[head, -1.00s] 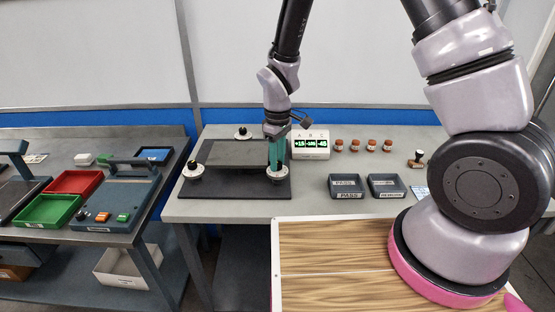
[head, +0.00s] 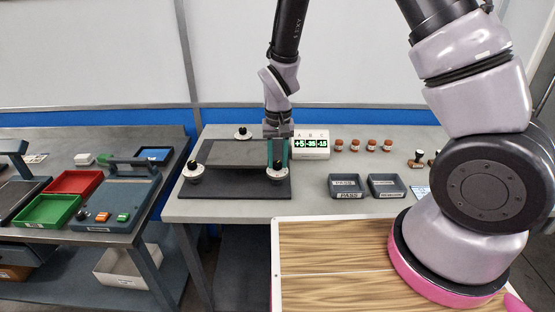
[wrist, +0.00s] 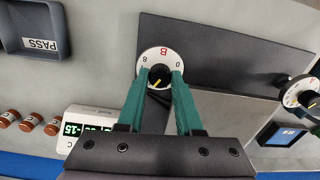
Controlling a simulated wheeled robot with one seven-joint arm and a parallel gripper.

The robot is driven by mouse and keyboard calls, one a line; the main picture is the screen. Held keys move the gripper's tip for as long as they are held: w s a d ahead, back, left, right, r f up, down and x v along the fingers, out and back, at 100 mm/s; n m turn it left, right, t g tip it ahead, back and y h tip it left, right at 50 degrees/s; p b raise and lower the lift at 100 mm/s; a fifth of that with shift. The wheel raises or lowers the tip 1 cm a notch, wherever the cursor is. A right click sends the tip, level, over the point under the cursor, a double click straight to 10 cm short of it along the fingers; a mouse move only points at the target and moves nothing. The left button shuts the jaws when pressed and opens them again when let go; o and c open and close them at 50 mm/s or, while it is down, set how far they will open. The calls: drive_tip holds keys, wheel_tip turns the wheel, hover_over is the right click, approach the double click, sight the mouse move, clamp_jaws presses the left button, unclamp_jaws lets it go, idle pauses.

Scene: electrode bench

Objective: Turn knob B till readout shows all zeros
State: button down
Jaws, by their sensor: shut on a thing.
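Knob B (wrist: 161,54) has a white dial with a red B and a dark centre with a yellow pointer mark. In the head view, knob B (head: 277,176) is at the right front corner of the dark plate (head: 235,188). My gripper (wrist: 160,77) points down over it, its two teal fingers closed on the knob's centre; it also shows in the head view (head: 277,162). The white readout (head: 311,135) stands just right of my gripper and shows A +5, B -35, C -15 in green. In the wrist view the readout (wrist: 82,113) is partly hidden.
Two other dial knobs stand on the plate: front left (head: 195,172) and back (head: 242,132). A PASS tray (head: 347,194) and a second tray (head: 387,193) lie at the front right of the bench.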

sight(278, 163)
drive_tip(key=m, duration=0.5)
drive_tip(key=shift+m, duration=0.4)
idle(0.4)
drive_tip(key=c, duration=0.6)
unclamp_jaws()
drive_tip(key=shift+o, duration=0.2)
wheel_tip(278, 163, up, 11)
